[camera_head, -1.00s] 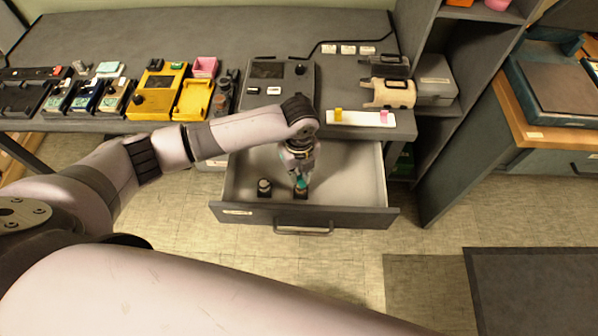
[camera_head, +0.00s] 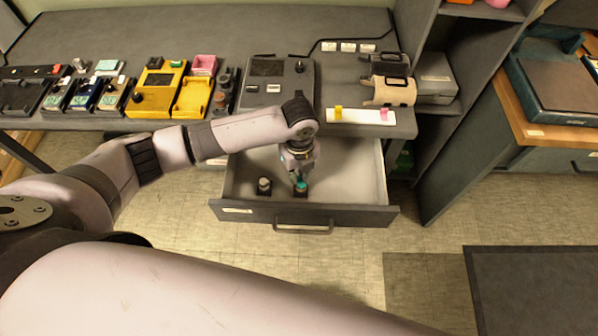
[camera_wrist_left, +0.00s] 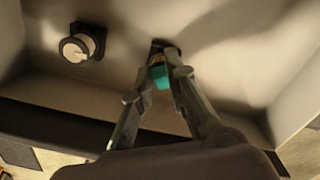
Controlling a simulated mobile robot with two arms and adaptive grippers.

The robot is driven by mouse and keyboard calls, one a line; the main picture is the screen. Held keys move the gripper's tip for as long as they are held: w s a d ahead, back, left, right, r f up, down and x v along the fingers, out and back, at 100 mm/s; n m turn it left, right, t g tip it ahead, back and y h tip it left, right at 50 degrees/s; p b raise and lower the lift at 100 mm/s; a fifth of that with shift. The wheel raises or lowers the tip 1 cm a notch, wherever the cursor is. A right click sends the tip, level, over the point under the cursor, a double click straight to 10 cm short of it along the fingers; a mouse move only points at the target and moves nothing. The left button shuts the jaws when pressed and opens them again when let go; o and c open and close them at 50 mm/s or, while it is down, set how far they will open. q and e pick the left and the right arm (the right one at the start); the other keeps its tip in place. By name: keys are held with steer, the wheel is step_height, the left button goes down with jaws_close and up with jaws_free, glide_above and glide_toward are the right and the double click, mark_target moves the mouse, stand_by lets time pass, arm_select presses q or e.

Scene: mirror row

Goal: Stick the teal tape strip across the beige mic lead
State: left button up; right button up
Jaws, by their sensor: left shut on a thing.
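My left gripper (camera_head: 299,176) reaches down into the open drawer (camera_head: 345,170). In the left wrist view the fingertips (camera_wrist_left: 159,79) are shut on a small teal piece (camera_wrist_left: 161,77). I cannot tell from its shape whether it is the tape strip. In the head view the teal piece (camera_head: 301,186) shows at the fingertips, just above a small dark block (camera_head: 300,194); contact between them is unclear. I cannot make out a beige mic lead. My right gripper is not in view.
On the desk above lie a white card (camera_head: 350,116) with yellow and pink tabs, a grey console (camera_head: 280,80) and a beige item (camera_head: 392,91). The drawer's right side is clear.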

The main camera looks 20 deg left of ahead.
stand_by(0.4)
arm_select(q)
steer(key=o, duration=0.7)
steer(key=shift+o, duration=0.2)
steer(key=shift+r, duration=0.1)
step_height(320, 180, up, 12)
steer(key=shift+c, duration=0.3)
